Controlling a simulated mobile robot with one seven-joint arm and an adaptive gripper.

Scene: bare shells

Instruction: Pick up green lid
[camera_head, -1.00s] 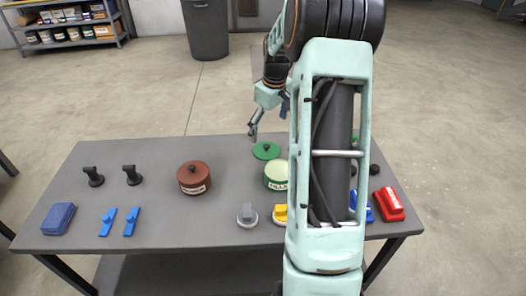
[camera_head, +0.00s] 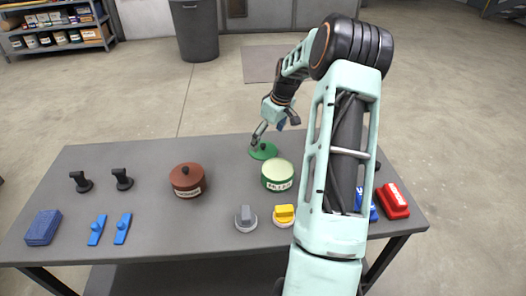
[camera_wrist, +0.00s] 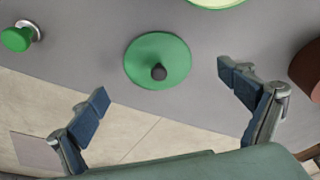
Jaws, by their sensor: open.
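The green lid (camera_head: 264,150) is a flat disc with a small dark knob. It lies on the grey table near the far edge, behind the green pot (camera_head: 279,176), whose top is pale green. In the wrist view the lid (camera_wrist: 148,58) lies ahead of my gripper (camera_wrist: 165,88), with its knob (camera_wrist: 158,73) toward the space between the fingers. My gripper is open and empty, with its blue-padded fingers wide apart to either side of the lid. In the head view my gripper (camera_head: 262,133) hangs close to the lid. I cannot tell its exact height.
A red-brown lidded pot (camera_head: 187,182) stands left of the green pot. Grey (camera_head: 246,219) and yellow (camera_head: 284,215) knobs are at the front. Black handles (camera_head: 122,180), blue clips (camera_head: 123,228), a blue block (camera_head: 43,227) and a red block (camera_head: 392,201) also lie on the table. My arm hides part of the right side.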

